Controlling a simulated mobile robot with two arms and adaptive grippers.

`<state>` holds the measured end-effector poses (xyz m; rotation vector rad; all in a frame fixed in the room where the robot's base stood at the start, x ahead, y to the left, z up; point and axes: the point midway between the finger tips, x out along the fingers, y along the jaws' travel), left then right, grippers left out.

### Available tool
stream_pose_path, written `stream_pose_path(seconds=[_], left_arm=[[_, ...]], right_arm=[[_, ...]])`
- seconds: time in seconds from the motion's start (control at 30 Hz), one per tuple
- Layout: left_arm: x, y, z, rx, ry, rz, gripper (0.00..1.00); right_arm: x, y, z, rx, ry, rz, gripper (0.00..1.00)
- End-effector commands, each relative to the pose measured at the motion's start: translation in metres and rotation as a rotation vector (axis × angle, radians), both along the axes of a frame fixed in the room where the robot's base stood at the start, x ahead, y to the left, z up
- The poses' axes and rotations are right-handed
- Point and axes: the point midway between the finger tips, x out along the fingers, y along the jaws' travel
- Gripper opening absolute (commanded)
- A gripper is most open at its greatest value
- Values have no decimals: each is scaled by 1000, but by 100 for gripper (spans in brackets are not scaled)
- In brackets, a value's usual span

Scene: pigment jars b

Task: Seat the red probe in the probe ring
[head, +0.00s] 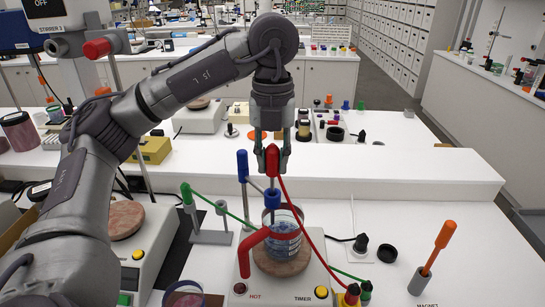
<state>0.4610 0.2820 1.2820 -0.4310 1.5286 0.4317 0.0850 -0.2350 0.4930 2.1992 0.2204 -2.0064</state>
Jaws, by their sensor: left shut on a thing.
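My left gripper (273,150) points straight down and is shut on the red probe (272,163). The probe is upright, and a red cable runs from it down to the right. Just below it is a blue collar (272,199), apparently the probe ring, on an arm from a blue-topped post (242,167). The probe is in line above the collar; I cannot tell whether its tip is inside. Under the collar, a glass beaker (284,238) stands on the round top of a hot plate (241,290). My right gripper is not in view.
A red bent tube (257,240) is in front of the beaker. A green probe (187,194) leans in a grey stand (212,236) to the left. An orange-handled tool (445,236) stands at right. Black lids (387,253) lie nearby. The white raised shelf (400,168) runs behind.

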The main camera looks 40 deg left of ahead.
Motion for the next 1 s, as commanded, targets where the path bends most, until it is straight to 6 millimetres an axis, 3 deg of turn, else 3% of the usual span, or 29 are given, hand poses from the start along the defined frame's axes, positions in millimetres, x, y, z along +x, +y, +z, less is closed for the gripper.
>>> stream_pose_path(seconds=[1.0], left_arm=[[0, 0, -27, 0, 0, 0, 0]], right_arm=[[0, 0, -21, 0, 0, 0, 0]])
